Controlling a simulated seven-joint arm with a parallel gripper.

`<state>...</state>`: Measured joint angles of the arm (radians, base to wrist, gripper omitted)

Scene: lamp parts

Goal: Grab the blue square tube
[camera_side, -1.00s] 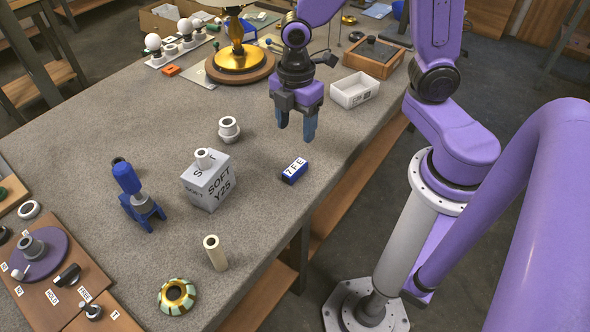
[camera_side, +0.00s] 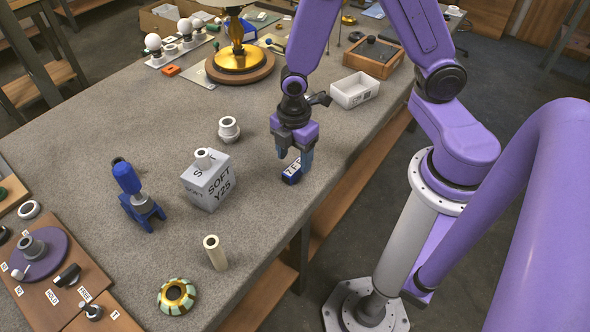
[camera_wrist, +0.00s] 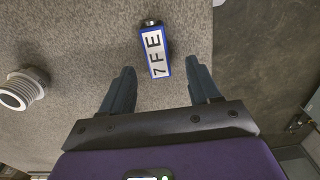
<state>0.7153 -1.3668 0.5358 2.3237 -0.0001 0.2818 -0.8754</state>
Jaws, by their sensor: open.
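The blue square tube (camera_side: 292,172) lies on the grey table near its right edge, with a white label reading "7FE" on top. In the wrist view the tube (camera_wrist: 155,52) lies ahead of my fingertips, between the lines of the two fingers. My gripper (camera_side: 293,157) points down just above and behind the tube in the side view, partly overlapping it. In the wrist view my gripper (camera_wrist: 159,80) is open with nothing between its fingers. I cannot tell the exact height of the fingertips over the table.
A grey box (camera_side: 208,183) marked "SOFT Y25" stands left of the tube. A white ring-shaped fitting (camera_side: 229,129) stands behind that box, and a cream tube (camera_side: 215,252) stands in front. A white tray (camera_side: 354,90) is at the back right. The table around the blue tube is clear.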

